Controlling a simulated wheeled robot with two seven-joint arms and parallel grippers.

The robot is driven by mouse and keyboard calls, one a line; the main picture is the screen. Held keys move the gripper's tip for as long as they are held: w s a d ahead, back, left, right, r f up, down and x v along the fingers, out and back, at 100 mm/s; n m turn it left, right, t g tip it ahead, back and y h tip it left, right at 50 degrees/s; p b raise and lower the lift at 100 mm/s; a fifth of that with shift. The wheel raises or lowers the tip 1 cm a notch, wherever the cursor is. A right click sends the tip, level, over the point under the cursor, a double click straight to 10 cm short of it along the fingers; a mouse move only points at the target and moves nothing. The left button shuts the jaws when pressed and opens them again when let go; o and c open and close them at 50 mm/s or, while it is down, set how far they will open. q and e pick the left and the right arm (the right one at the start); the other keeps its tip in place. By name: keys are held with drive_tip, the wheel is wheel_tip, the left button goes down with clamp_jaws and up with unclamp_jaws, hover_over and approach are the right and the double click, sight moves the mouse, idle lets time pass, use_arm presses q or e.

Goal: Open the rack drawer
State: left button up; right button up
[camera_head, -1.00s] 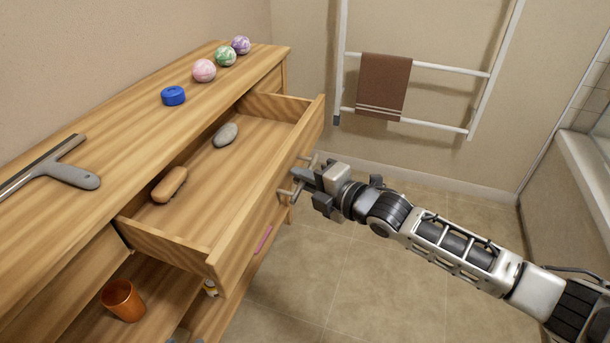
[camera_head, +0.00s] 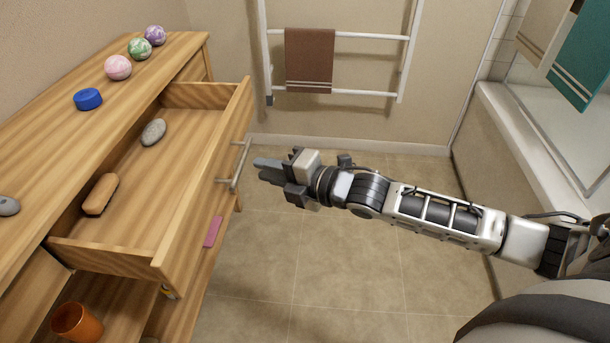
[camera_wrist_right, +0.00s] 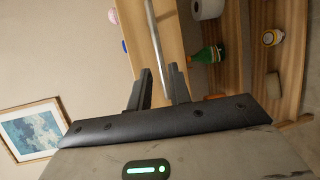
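The wooden rack drawer (camera_head: 140,190) stands pulled well out of the rack. It holds a grey stone (camera_head: 153,132) and a brown brush-like block (camera_head: 100,194). Its metal bar handle (camera_head: 238,166) is on the drawer front and also shows in the right wrist view (camera_wrist_right: 155,30). My left gripper is not in view.
On the rack top (camera_head: 50,130) are a blue puck (camera_head: 88,99) and several marbled balls (camera_head: 118,67). An orange cup (camera_head: 77,322) is on the lower shelf. A towel rail (camera_head: 345,92) is on the wall, a tub (camera_head: 520,140) at right. The floor between is clear.

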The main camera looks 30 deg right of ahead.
drive_tip(key=v, duration=0.9)
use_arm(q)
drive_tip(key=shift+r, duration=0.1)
